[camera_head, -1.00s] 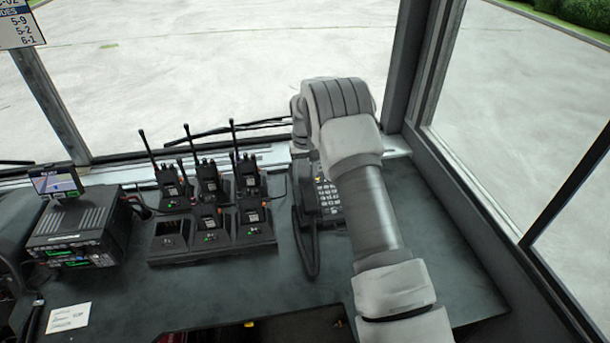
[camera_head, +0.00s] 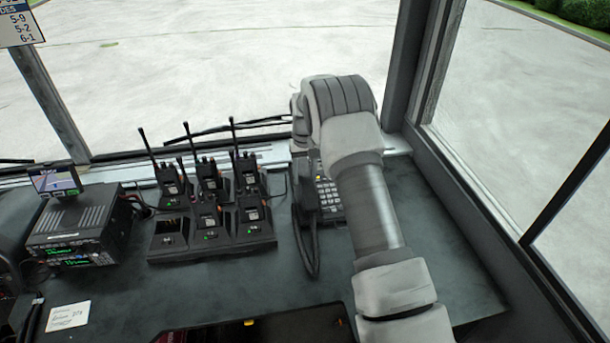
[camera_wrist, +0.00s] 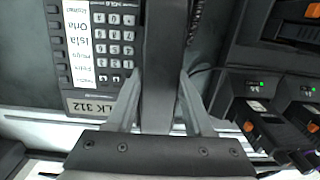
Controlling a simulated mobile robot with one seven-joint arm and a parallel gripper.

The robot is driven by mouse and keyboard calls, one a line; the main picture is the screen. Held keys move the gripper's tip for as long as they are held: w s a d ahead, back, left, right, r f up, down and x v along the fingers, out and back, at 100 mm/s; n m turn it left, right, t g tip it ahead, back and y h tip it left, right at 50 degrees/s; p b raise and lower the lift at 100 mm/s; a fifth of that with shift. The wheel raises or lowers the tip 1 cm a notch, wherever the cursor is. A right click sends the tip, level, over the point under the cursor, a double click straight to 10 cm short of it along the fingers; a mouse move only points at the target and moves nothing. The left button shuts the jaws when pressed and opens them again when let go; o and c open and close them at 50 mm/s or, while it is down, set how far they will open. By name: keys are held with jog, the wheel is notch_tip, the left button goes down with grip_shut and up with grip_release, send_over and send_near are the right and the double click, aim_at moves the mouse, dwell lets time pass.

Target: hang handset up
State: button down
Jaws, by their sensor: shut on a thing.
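The desk phone base (camera_wrist: 112,80), with a keypad and a column of name labels, shows in the wrist view on the left. In the head view its keypad (camera_head: 328,190) shows just left of my arm. My gripper (camera_wrist: 160,108) is shut on the dark handset (camera_wrist: 160,60), its fingers on both sides. The handset lies lengthwise over or beside the base, next to the keypad. I cannot tell whether it touches the cradle. In the head view my wrist hides the gripper and part of the phone. The coiled cord (camera_wrist: 190,30) shows beside the handset.
A charger rack (camera_head: 212,242) with several handheld radios stands close left of the phone. A radio unit (camera_head: 80,232) with a small screen is further left. The windscreen frame runs behind, and a window pillar (camera_head: 405,70) stands right. Bare dashboard lies right of my arm.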

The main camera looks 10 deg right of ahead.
jog(key=shift+c, duration=1)
grip_release()
